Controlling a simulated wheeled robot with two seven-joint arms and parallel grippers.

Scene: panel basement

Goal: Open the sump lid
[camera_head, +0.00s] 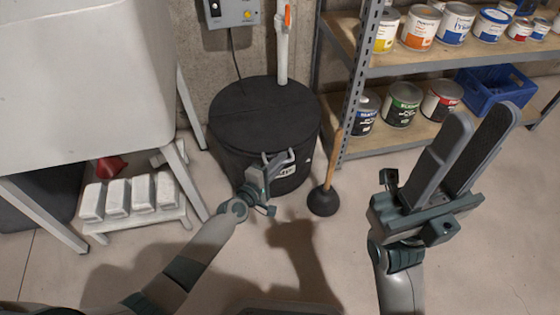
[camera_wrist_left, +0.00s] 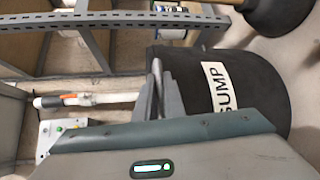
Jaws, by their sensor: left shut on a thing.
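The sump (camera_head: 252,168) is a black round tub on the floor at centre in the head view. Its flat black lid (camera_head: 262,112) lies on top and looks closed. A pale handle (camera_head: 290,157) shows at the near edge, above a partly hidden white label. My left gripper (camera_head: 277,163) is at this edge, shut on the handle; the fingers hide part of it. In the left wrist view the fingers (camera_wrist_left: 159,88) are close together beside the white SUMP label (camera_wrist_left: 218,87); their contact is hidden. My right gripper (camera_head: 482,118) is open and empty, raised at right.
A plunger (camera_head: 323,199) stands right of the sump. A shelf (camera_head: 420,138) with paint cans and a blue crate (camera_head: 495,92) is at right. A white pipe (camera_head: 282,50) rises behind the lid. A big pale basin (camera_head: 80,80) stands at left. Near floor is open.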

